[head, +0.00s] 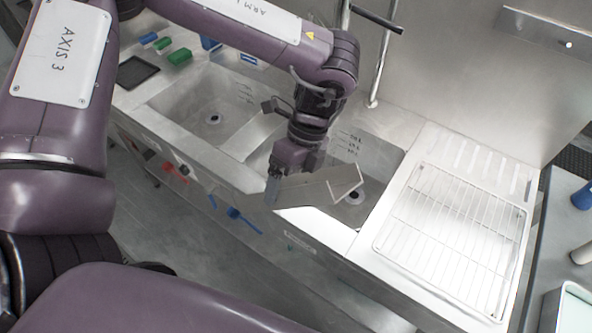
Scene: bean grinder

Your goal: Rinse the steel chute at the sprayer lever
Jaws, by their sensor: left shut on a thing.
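My left gripper (287,177) hangs over the front of the sink and is shut on the steel chute (330,187). A black lever (377,18) at the top, by an upright steel pipe, looks like the sprayer lever. The chute is well below and in front of it in the picture, apart from it. My right gripper is not in view.
The double sink has a left basin (190,105) and a right basin (385,157). A wire rack (450,235) lies on the drainboard at right. A steel wall rises behind.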

